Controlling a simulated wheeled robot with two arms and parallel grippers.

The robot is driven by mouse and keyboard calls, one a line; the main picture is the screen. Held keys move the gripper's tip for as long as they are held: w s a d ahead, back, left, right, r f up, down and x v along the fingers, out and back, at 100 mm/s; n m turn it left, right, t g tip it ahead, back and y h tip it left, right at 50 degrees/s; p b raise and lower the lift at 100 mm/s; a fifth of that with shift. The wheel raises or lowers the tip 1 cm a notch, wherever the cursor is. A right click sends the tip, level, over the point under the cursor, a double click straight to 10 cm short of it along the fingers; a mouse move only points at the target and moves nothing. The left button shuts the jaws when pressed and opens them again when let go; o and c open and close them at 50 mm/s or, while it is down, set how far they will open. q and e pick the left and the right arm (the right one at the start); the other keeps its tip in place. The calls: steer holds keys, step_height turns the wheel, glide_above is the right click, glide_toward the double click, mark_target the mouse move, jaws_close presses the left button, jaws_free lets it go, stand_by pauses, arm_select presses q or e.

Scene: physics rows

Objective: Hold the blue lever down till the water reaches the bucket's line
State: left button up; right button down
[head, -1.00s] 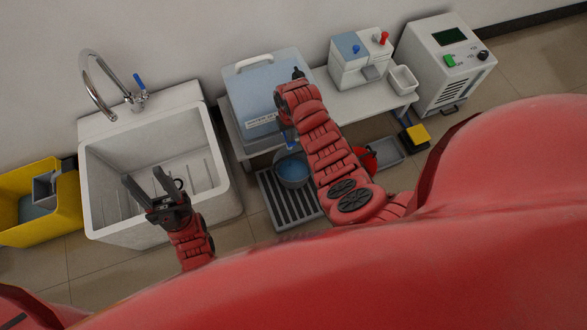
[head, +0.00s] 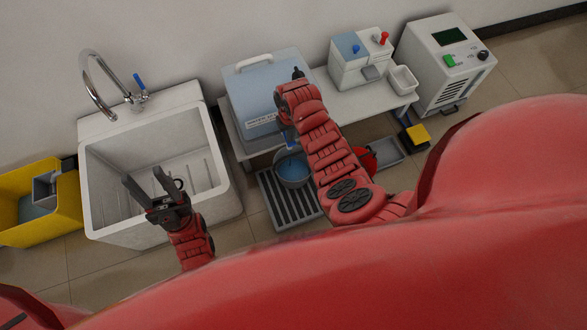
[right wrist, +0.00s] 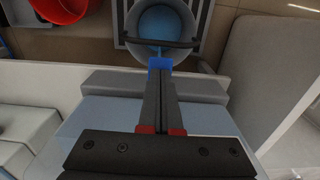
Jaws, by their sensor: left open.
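The bucket (head: 309,181) stands on the slatted floor grate below the clear water tank (head: 262,90), with blue water inside. It also shows in the right wrist view (right wrist: 194,42), with its dark handle across the opening. My right gripper (right wrist: 160,76) has its fingers close together, their tips at the blue lever (right wrist: 160,63) on the tank's front. A thin blue stream seems to drop into the bucket beyond the lever. I cannot make out the bucket's line.
The white sink (head: 222,176) with a tap stands at left, a yellow bin (head: 68,206) beside it. On the bench right of the tank are a dispenser with blue and red knobs (head: 360,72) and a white cup (head: 403,80). A red bucket (right wrist: 60,8) stands right of the grate.

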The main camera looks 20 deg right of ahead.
steer(key=shift+r, duration=0.1)
stand_by(0.5)
step_height(320, 180, up, 8)
steer(key=p, duration=0.6)
